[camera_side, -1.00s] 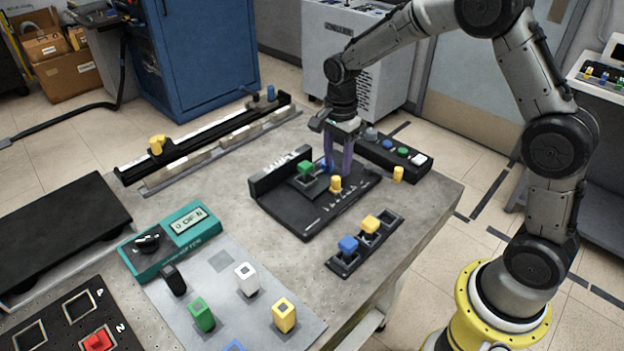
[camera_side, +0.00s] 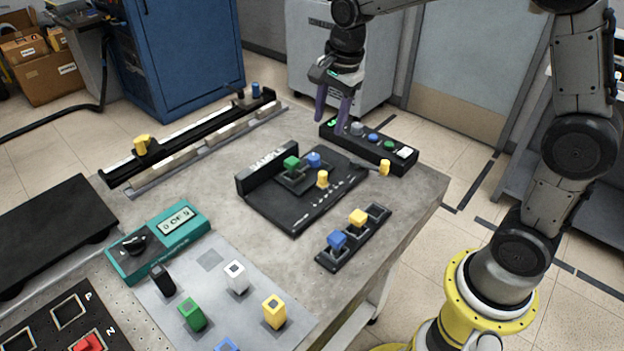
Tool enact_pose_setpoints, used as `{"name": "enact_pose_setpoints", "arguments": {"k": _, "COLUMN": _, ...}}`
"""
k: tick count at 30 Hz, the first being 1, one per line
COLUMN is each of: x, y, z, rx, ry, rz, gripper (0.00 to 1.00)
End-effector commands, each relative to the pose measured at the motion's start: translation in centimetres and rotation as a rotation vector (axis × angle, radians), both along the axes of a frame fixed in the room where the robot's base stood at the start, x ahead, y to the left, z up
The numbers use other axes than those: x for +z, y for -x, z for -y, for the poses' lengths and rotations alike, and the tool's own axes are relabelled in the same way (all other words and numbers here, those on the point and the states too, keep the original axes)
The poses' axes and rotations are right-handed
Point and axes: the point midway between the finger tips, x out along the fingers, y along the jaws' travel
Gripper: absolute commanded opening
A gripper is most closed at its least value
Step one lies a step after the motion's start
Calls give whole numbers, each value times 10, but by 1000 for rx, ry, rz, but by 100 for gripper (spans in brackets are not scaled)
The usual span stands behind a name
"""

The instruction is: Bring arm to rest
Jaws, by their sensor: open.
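My gripper (camera_side: 332,118) has two purple fingers, spread apart with nothing between them. It hangs above the table's far right part, by the left end of the black button box (camera_side: 365,148). Behind the fingers is the pale cabinet. The black sample platform (camera_side: 300,210) lies below and to the left of the fingers. It carries a green block (camera_side: 291,162), a blue block (camera_side: 313,159) and a yellow knob (camera_side: 322,179). The gripper appears clear of all of these.
A black tray (camera_side: 352,240) holds a blue and a yellow block. A teal meter (camera_side: 158,242) and a grey plate (camera_side: 190,285) with several colored blocks stand at the front left. A long rail (camera_side: 190,142) runs along the back.

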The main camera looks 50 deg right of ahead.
Motion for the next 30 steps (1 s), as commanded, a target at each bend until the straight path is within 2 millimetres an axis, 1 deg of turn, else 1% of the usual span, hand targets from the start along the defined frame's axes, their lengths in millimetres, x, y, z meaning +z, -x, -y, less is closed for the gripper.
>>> {"name": "enact_pose_setpoints", "arguments": {"k": 1, "x": 24, "y": 17, "z": -3, "rx": 33, "ry": 8, "rz": 50, "gripper": 52}}
{"name": "enact_pose_setpoints", "arguments": {"k": 3, "x": 46, "y": 40, "z": -6, "rx": 101, "ry": 25, "rz": 99, "gripper": 52}}
{"name": "enact_pose_setpoints", "arguments": {"k": 5, "x": 61, "y": 61, "z": -8, "rx": 174, "ry": 47, "rz": 139, "gripper": 52}}
{"name": "enact_pose_setpoints", "arguments": {"k": 6, "x": 69, "y": 77, "z": -9, "rx": 230, "ry": 64, "rz": 164, "gripper": 52}}
{"name": "enact_pose_setpoints", "arguments": {"k": 8, "x": 79, "y": 100, "z": -11, "rx": 321, "ry": 96, "rz": 199, "gripper": 52}}
{"name": "enact_pose_setpoints", "arguments": {"k": 9, "x": 83, "y": 116, "z": -13, "rx": 388, "ry": 119, "rz": 222, "gripper": 52}}
{"name": "enact_pose_setpoints", "arguments": {"k": 11, "x": 87, "y": 140, "z": -14, "rx": 493, "ry": 160, "rz": 254, "gripper": 52}}
{"name": "enact_pose_setpoints", "arguments": {"k": 12, "x": 88, "y": 156, "z": -15, "rx": 571, "ry": 191, "rz": 273, "gripper": 52}}
{"name": "enact_pose_setpoints", "arguments": {"k": 14, "x": 85, "y": 181, "z": -16, "rx": 699, "ry": 245, "rz": 297, "gripper": 52}}
{"name": "enact_pose_setpoints", "arguments": {"k": 15, "x": 81, "y": 196, "z": -17, "rx": 789, "ry": 285, "rz": 307, "gripper": 52}}
{"name": "enact_pose_setpoints", "arguments": {"k": 18, "x": 65, "y": 225, "z": -18, "rx": 1007, "ry": 372, "rz": 310, "gripper": 52}}
{"name": "enact_pose_setpoints", "arguments": {"k": 21, "x": 48, "y": 241, "z": -18, "rx": 1196, "ry": 433, "rz": 282, "gripper": 52}}
{"name": "enact_pose_setpoints", "arguments": {"k": 24, "x": 36, "y": 247, "z": -18, "rx": 1338, "ry": 463, "rz": 245, "gripper": 52}}
{"name": "enact_pose_setpoints", "arguments": {"k": 27, "x": 36, "y": 246, "z": -18, "rx": 1423, "ry": 495, "rz": 239, "gripper": 52}}
{"name": "enact_pose_setpoints", "arguments": {"k": 30, "x": 37, "y": 246, "z": -18, "rx": 1458, "ry": 508, "rz": 236, "gripper": 52}}
